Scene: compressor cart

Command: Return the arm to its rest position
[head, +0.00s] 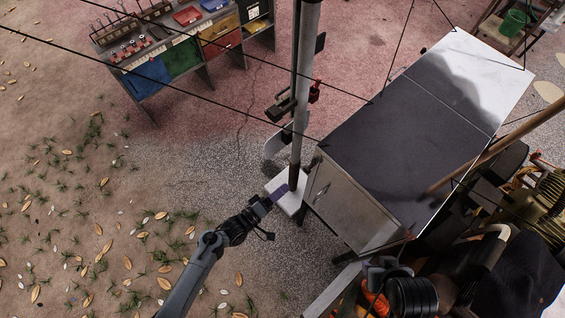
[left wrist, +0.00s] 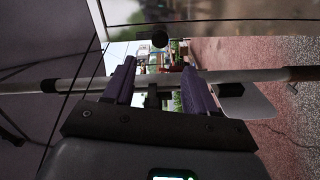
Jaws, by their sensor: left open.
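My left gripper (head: 272,199) is at the lower middle of the head view, beside the foot of an upright pole (head: 299,120) and its white base block (head: 291,203). In the left wrist view its two purple fingers (left wrist: 157,88) are apart. Nothing is seen held between them. The pole crosses behind the fingers in that view. My right gripper cannot be made out in either view.
A metal cabinet with a dark top (head: 400,130) stands right of the pole. A rack with coloured bins (head: 184,57) is at the upper left. Machinery with hoses (head: 480,250) fills the lower right. Thin dark cables cross the scene.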

